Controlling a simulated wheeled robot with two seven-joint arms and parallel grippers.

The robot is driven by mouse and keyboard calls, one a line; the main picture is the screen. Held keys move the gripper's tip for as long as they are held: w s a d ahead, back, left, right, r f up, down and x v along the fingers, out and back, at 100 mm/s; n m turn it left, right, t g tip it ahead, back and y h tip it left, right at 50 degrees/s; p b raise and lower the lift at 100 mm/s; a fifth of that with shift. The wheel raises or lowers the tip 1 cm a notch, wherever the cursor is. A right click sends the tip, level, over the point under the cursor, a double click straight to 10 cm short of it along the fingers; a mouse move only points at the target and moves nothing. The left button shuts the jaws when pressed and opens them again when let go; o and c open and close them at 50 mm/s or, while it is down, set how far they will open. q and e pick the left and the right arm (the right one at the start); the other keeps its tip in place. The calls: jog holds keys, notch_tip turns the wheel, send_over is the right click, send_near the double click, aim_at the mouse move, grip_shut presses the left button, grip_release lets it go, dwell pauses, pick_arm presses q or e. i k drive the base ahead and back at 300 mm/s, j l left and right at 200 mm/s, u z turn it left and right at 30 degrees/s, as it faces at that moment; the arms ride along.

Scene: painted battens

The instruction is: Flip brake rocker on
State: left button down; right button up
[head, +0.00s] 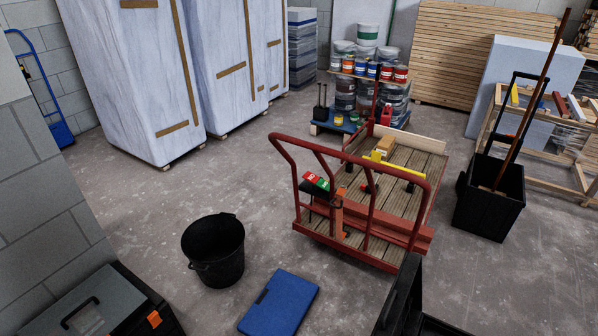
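A red-framed platform cart (421,243) with a slatted wooden deck stands right of the middle of the head view. A small switch with a red part and a green part, which looks like the brake rocker (317,181), sits at the cart's near left end by the red handle rails. Pale marks show on it, but they are too small to read. I cannot tell which side of it is pressed.
A black bucket (214,252), a blue case (279,303) and a grey-lidded toolbox (92,303) stand on the floor in front. A dark object (402,295) rises at the bottom edge. A black bin (490,198) stands right of the cart. Bare floor lies left of the cart.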

aim_at(310, 177)
jog(key=i+j, duration=0.2)
jog(key=j, duration=0.15)
jog(key=i+j, duration=0.15)
jog(key=j, duration=0.2)
jog(key=i+j, duration=0.2)
jog(key=j, duration=0.15)
jog(key=z, duration=1.55)
